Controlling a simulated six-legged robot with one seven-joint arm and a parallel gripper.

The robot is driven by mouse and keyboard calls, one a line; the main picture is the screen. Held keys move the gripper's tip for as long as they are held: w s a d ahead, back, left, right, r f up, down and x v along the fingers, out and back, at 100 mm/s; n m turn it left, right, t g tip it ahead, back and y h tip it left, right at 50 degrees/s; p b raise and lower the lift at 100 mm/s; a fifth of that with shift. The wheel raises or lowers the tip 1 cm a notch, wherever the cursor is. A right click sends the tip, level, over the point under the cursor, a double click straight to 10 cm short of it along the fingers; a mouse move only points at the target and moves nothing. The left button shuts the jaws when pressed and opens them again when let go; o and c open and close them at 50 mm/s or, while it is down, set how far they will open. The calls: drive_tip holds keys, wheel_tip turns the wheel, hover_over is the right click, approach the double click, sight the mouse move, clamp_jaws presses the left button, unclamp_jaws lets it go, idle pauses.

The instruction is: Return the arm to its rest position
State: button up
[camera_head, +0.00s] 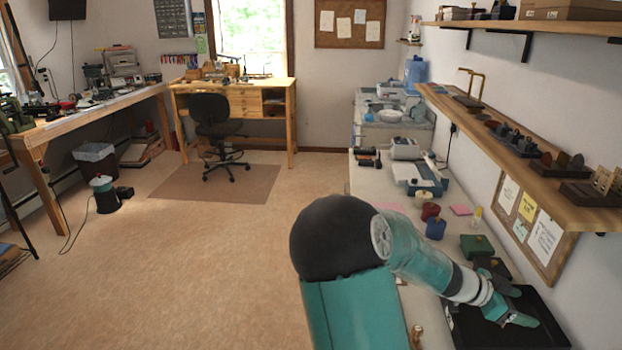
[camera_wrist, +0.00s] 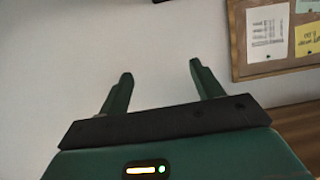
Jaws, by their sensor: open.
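My gripper (camera_wrist: 160,92) shows in the wrist view with its two green fingers spread apart and nothing between them. It faces a plain white wall (camera_wrist: 120,35). In the head view my teal arm is bent and stretches to the right over the counter. My gripper (camera_head: 520,308) shows there above or near a black tray (camera_head: 545,335) at the lower right. I cannot tell the exact gap between my gripper and the tray.
The counter (camera_head: 365,185) along the right wall holds jars, green boxes (camera_head: 476,245) and machines. A wooden shelf (camera_head: 540,185) juts out above it. A corkboard (camera_head: 535,225) hangs below the shelf; it also shows in the wrist view (camera_wrist: 245,60). The floor (camera_head: 190,260) at left is open.

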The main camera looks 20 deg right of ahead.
drive_tip(key=w+a+n+t+y, duration=0.3)
drive_tip(key=w+a+n+y, duration=0.1)
drive_tip(key=a, duration=0.7)
drive_tip(key=w+a+n+t+y, duration=0.3)
drive_tip(key=a+n, duration=0.2)
drive_tip(key=a, duration=0.5)
drive_tip(key=s+a+r+n+t+y, duration=0.1)
drive_tip(key=a+r+n, duration=0.3)
drive_tip(key=a, duration=0.4)
drive_tip(key=s+a+r+n+t+y, duration=0.1)
drive_tip(key=a+r+n+t+y, duration=0.1)
drive_tip(key=a, duration=0.7)
drive_tip(key=s+a+r+n+t+y, duration=0.2)
drive_tip(key=a+r+n, duration=0.3)
drive_tip(key=a+n, duration=0.3)
drive_tip(key=shift+a+r+t, duration=0.25)
drive_tip(key=shift+r+t, duration=0.15)
drive_tip(key=c, duration=0.7)
drive_tip(key=shift+o, duration=0.2)
drive_tip(key=shift+d, duration=0.2)
